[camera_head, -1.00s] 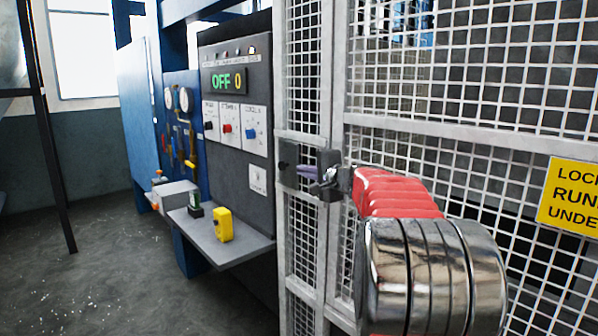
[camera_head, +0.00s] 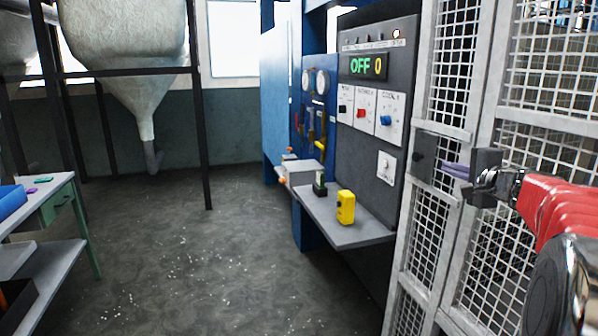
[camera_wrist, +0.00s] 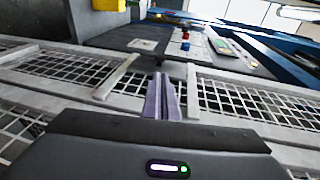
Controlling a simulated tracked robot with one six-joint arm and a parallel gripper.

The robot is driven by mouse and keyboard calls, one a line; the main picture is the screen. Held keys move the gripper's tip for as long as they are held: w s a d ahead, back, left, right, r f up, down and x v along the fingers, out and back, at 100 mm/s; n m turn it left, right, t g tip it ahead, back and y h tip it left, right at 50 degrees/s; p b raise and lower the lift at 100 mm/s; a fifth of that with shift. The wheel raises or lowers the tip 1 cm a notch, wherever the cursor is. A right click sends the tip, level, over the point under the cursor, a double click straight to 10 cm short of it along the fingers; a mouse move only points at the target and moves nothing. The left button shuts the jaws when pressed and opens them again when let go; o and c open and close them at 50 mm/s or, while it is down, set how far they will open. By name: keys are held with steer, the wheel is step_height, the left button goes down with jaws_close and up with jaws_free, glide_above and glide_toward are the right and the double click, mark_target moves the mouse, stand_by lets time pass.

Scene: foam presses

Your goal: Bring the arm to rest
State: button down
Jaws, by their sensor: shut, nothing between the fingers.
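My arm, red with chrome joints, reaches in from the right edge in the head view. My gripper (camera_head: 455,170) ends in two slim purple fingers, which lie together and hold nothing. The fingers point left at the dark box (camera_head: 425,155) on the mesh gate (camera_head: 455,80); I cannot tell whether they touch it. In the wrist view the closed fingers (camera_wrist: 163,98) stand in front of the gate's pale frame and mesh.
A control panel (camera_head: 376,160) reading "OFF 0" stands left of the gate. Its shelf (camera_head: 345,232) carries a yellow device (camera_head: 346,207) and a small dark-green item (camera_head: 320,184). A workbench (camera_head: 40,210) stands at the left. The floor (camera_head: 200,265) between is open.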

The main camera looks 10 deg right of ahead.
steer(key=s+a+f+n+g+y, duration=0.25)
steer(key=s+a+f+g, duration=0.2)
steer(key=a+f, duration=0.35)
steer(key=s+a+f+n+g+y, duration=0.1)
steer(key=s+a+f+n+g, duration=0.25)
steer(key=s+a+f, duration=0.4)
steer(key=s+a+f+n+g+h, duration=0.1)
steer(key=s+a+f+n, duration=0.2)
steer(key=s+a+n, duration=0.3)
steer(key=s+a+f+n+g+h, duration=0.1)
steer(key=s+a+f+n, duration=0.3)
steer(key=s+a, duration=1.1)
steer(key=n, duration=0.2)
steer(key=shift+s+a+n+g, duration=0.3)
steer(key=shift+s+a+n, duration=0.05)
steer(key=shift+s+n, duration=0.05)
